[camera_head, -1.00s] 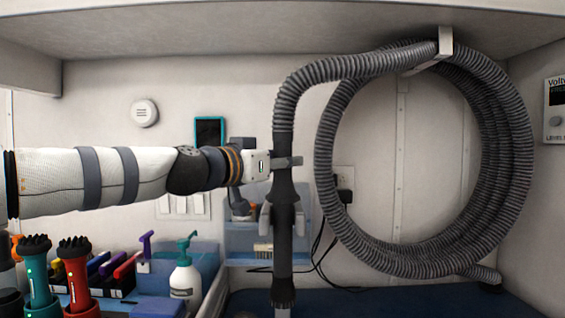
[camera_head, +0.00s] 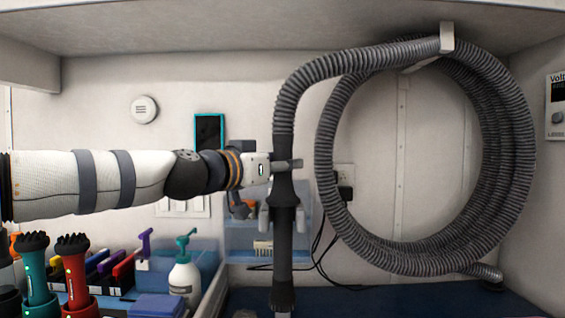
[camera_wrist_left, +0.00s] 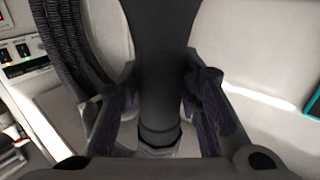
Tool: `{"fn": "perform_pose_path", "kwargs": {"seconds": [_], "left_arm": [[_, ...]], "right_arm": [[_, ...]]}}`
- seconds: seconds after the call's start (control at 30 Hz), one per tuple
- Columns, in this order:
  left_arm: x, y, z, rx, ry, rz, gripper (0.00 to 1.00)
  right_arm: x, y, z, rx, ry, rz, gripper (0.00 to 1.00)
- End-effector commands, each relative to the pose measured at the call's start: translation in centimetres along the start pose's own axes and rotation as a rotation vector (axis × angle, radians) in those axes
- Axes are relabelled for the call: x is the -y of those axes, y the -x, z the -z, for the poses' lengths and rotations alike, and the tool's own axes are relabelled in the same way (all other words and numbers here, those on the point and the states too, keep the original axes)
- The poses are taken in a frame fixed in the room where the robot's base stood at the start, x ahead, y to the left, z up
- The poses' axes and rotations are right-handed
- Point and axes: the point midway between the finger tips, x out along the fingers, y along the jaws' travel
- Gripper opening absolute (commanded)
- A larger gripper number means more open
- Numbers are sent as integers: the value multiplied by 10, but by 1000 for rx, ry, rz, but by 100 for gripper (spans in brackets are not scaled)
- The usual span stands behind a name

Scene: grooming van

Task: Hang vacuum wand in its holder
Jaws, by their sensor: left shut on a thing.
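The vacuum wand (camera_head: 283,255) is a dark upright tube, joined at its top to a ribbed grey hose. My left gripper (camera_head: 287,165) comes in from the left and is shut around the wand's upper part, just below the hose. In the left wrist view the dark wand (camera_wrist_left: 158,85) runs between the two fingers (camera_wrist_left: 158,105). The right gripper is not in view.
The coiled hose (camera_head: 510,150) hangs from a bracket (camera_head: 446,38) at the right. Bottles (camera_head: 185,280), brushes (camera_head: 72,265) and coloured tools fill the lower left. A blue shelf (camera_head: 235,235) is behind the wand. Black cables hang from a wall socket (camera_head: 345,185).

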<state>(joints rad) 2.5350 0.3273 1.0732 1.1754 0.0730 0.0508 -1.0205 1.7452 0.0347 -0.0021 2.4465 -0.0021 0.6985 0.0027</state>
Motion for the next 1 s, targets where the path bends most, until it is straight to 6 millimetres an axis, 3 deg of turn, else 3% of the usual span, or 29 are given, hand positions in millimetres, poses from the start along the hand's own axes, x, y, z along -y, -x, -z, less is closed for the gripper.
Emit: {"fn": "perform_pose_path", "kwargs": {"seconds": [0.17, 0.2, 0.3, 0.53, 0.6, 0.67, 1.0], "left_arm": [[0, 1, 3, -5, -1, 1, 0], [0, 1, 3, -5, -1, 1, 36], [0, 1, 3, -4, -1, 1, 55], [0, 0, 0, 0, 0, -1, 58], [0, 0, 0, 0, 0, -1, 73], [0, 0, 0, 0, 0, -1, 82], [0, 0, 1, -1, -1, 0, 82]], "right_arm": [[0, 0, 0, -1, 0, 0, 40], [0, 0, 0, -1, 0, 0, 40], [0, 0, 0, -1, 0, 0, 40], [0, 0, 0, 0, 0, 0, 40], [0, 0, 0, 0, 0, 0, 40], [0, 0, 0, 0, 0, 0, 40], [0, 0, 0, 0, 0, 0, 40]]}}
